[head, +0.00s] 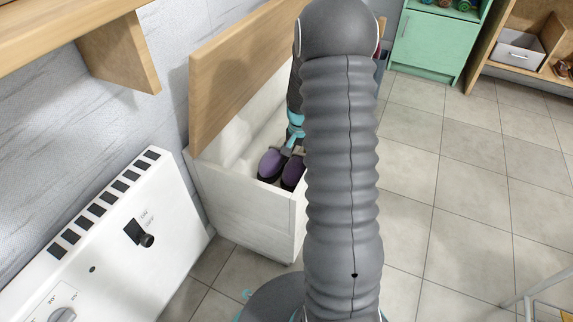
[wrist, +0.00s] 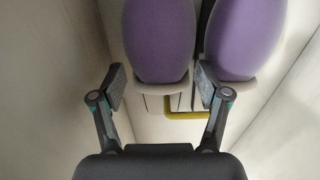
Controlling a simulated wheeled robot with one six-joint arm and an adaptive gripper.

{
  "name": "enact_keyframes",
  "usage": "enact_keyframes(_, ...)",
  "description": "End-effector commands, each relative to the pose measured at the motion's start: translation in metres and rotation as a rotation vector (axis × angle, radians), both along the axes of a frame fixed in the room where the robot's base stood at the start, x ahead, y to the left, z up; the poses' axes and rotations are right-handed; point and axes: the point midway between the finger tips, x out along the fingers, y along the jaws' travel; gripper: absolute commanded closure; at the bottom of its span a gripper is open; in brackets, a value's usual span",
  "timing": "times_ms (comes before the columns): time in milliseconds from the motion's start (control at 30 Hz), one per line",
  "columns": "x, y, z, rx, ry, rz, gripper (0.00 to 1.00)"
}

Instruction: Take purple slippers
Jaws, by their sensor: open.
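The purple slippers stand side by side inside an open white chest (head: 236,204). In the head view the left slipper (head: 271,163) shows, and the right slipper (head: 291,171) is partly hidden by my arm. In the wrist view the left slipper (wrist: 160,40) is ahead between my two fingers, and the right slipper (wrist: 243,35) is ahead and to the right. My gripper (wrist: 161,85) is open, with its fingertips close to the left slipper's pale sole edge. I cannot tell whether they touch it. In the head view the gripper (head: 292,142) is mostly hidden by my arm.
The chest's wooden lid (head: 240,62) stands open along its left side. A white appliance (head: 110,245) with a dark switch stands at the lower left. A green cabinet (head: 432,45) and a wooden shelf are at the back right.

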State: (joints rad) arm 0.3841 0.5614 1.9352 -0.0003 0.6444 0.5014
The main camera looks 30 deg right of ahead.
Motion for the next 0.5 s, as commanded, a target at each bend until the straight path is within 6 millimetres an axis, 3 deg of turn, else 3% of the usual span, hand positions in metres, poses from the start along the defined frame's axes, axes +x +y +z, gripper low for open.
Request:
enact_keyframes(100, -0.0005, 0.0002, -0.0149, -0.001, 0.001, 0.000, 0.25)
enact_keyframes(333, -0.0003, 0.0001, -0.0166, -0.001, -0.001, 0.000, 0.25)
enact_keyframes(367, -0.0003, 0.0001, -0.0165, -0.001, -0.001, 0.000, 0.28)
enact_keyframes(500, -0.0003, 0.0001, -0.0165, -0.001, 0.000, 0.000, 0.62)
